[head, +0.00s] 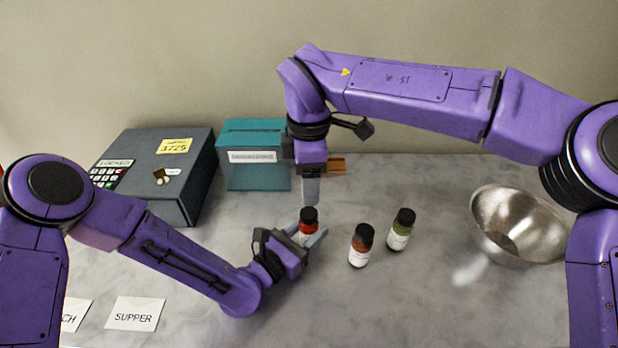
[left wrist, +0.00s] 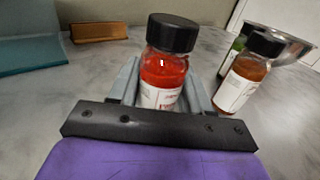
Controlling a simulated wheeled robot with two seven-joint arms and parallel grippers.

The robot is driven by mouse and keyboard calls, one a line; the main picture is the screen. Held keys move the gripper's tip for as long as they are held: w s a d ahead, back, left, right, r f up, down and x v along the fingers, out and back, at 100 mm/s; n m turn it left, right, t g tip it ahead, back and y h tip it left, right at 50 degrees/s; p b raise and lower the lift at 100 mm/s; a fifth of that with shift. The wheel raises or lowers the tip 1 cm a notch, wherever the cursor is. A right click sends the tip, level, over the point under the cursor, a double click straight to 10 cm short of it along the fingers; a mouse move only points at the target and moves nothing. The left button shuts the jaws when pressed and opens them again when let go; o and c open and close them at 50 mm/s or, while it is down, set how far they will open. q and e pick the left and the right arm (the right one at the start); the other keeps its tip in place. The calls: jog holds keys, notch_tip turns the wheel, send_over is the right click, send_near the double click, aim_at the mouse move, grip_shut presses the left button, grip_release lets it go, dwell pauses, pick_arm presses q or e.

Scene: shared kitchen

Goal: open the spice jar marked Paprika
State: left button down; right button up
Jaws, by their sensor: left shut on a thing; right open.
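A spice jar with bright red contents (head: 307,222) and a black lid stands upright on the counter. Its label faces the left wrist camera (left wrist: 161,75), but the lettering is too small or hidden to read in full. My left gripper (head: 312,238) is low beside the counter and shut on this red jar, with a finger on each side of its body. The black lid (left wrist: 172,33) is on the jar and free of the fingers. My right gripper (head: 310,190) is open and empty, pointing down above and just behind the red jar's lid.
A jar with brown-orange contents (head: 360,250) and one with green contents (head: 400,232) stand to the right. A metal bowl (head: 515,225) is farther right. A grey keypad safe (head: 190,185), a teal box (head: 255,175) and a SUPPER card (head: 134,314) are at left.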

aim_at(309, 212)
jog(key=shift+m, duration=0.4)
jog(key=shift+f, duration=0.3)
notch_tip(309, 212, down, 7)
jog(key=shift+f, duration=0.2)
